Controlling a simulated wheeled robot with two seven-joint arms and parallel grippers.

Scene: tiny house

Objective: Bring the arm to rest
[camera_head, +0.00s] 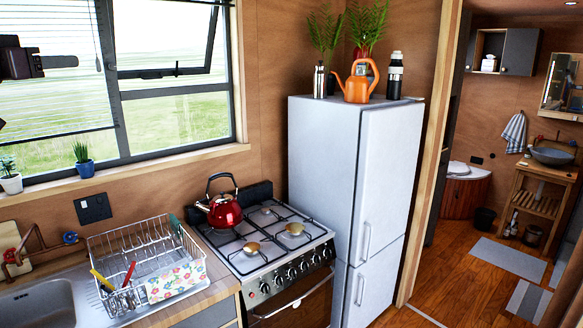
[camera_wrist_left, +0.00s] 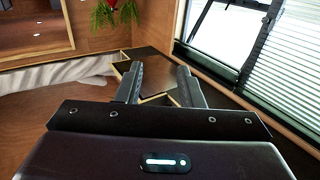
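My left gripper (camera_head: 58,62) is raised at the upper left of the head view, in front of the window. It is dark, and part of its arm is cut off by the picture's left edge. In the left wrist view its two fingers (camera_wrist_left: 159,85) stand apart with nothing held between them. A dark surface with a light wooden edge shows beyond the fingers. My right gripper is in neither view.
The window (camera_head: 170,90) is close to my left gripper. Below are potted plants (camera_head: 83,168), a sink (camera_head: 40,305), a dish rack (camera_head: 150,260) and a stove (camera_head: 265,235) with a red kettle (camera_head: 224,211). A white fridge (camera_head: 330,160) stands right of the stove.

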